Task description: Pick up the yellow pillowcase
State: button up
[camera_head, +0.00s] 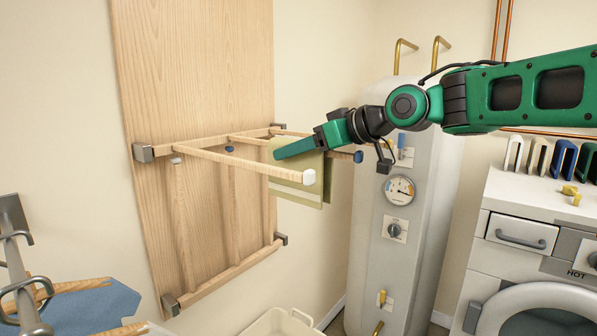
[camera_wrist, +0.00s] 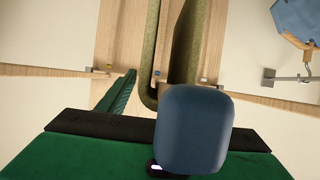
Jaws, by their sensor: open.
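The pillowcase (camera_head: 312,192), a dull yellow-green cloth, hangs folded over the far rod of the wooden wall rack. The rod ends in a blue cap (camera_head: 358,156). In the wrist view the cloth's two hanging layers (camera_wrist: 152,50) show edge-on, with the blue cap (camera_wrist: 195,130) large and close to the camera. My gripper (camera_head: 284,151) is open at the top of the cloth, pointing left along the rod. One green finger shows left of the cloth in the wrist view; the other is hidden, apparently behind the cap. I cannot tell whether the fingers touch the cloth.
The rack's near rod (camera_head: 245,163) has a white cap (camera_head: 309,177) and sticks out in front. A white boiler (camera_head: 415,190) with a gauge stands right behind my arm. A washing machine (camera_head: 525,240) is at right. A pale basket (camera_head: 280,325) sits below.

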jog(key=shift+c, duration=0.6)
jog(key=c, duration=1.1)
jog(key=shift+o, duration=0.2)
jog(key=shift+r, duration=0.1)
